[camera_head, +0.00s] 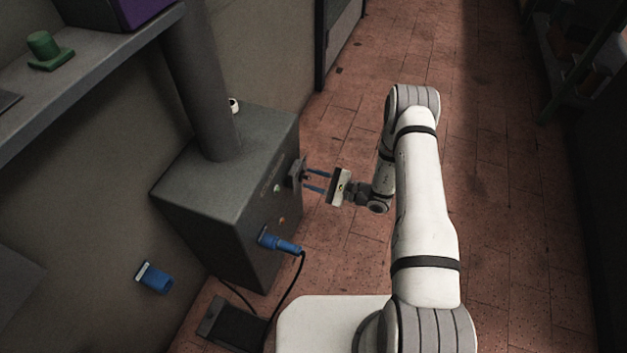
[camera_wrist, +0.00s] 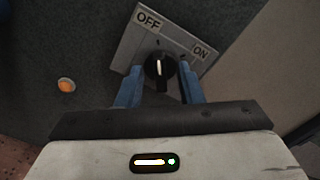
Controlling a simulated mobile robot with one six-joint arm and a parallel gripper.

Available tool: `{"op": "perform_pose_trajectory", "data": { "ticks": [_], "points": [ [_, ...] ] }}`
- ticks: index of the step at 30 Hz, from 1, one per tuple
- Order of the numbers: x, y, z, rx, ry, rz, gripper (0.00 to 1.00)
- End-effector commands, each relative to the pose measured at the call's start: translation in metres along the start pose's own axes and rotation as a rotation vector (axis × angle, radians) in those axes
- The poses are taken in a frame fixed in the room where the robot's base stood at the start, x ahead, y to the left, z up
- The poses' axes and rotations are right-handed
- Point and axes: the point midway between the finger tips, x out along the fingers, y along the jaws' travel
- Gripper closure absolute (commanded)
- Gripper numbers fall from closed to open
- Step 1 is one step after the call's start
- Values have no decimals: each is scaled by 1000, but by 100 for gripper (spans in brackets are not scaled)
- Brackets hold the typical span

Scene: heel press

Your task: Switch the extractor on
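The extractor (camera_head: 225,190) is a dark grey box with a thick duct, left of centre in the head view. Its switch plate (camera_head: 294,172) is on the side facing my gripper (camera_head: 306,180). In the wrist view the tilted grey plate (camera_wrist: 128,52) reads OFF at upper left and ON at right. The black rotary knob (camera_wrist: 159,72) has a white pointer line directed up, towards the OFF mark. My gripper's blue fingers are parted, one on each side of the knob, with the tips close to the plate. I cannot tell whether they touch the knob.
An orange lamp (camera_wrist: 66,85) sits beside the plate. A blue plug (camera_head: 280,243) with a black cable is in the box below the switch. A blue wall socket (camera_head: 155,278) is at lower left. A shelf (camera_head: 90,85) holds a green object (camera_head: 45,48). Tiled floor is clear behind my arm.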

Motion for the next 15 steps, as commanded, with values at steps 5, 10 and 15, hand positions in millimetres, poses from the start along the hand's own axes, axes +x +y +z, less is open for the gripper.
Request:
{"op": "perform_pose_trajectory", "data": {
  "ticks": [5,10,15],
  "points": [
    [0,0,0,0,0,0,66],
    [0,0,0,0,0,1,79],
    [0,0,0,0,-1,1,93]
  ]
}}
